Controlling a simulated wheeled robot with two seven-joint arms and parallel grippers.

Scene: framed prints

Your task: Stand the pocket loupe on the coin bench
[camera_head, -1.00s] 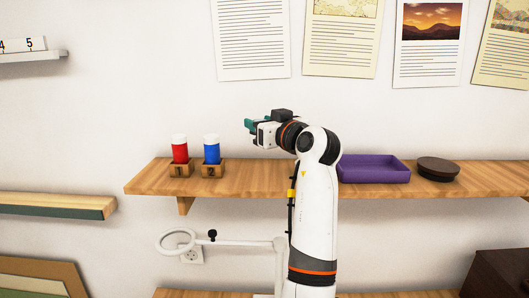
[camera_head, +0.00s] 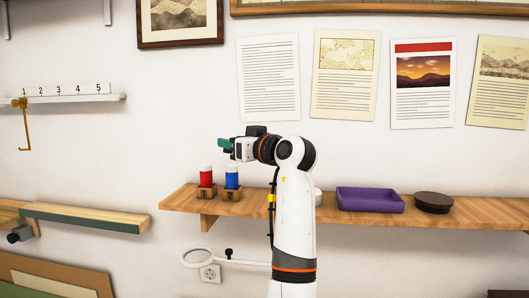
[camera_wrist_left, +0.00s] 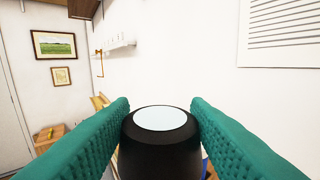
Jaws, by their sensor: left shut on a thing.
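A dark round piece with a pale, glassy top, which I take for the pocket loupe (camera_wrist_left: 160,145), is upright between the teal fingers in the left wrist view. My left gripper (camera_head: 224,147) is shut on it. In the head view, the gripper is in front of the wall, above the left part of the wooden shelf in the picture. The loupe cannot be made out there. I cannot tell which surface is the coin bench. My right gripper is not in view.
A ring lamp (camera_head: 197,258) is below. My arm hides the shelf's middle.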

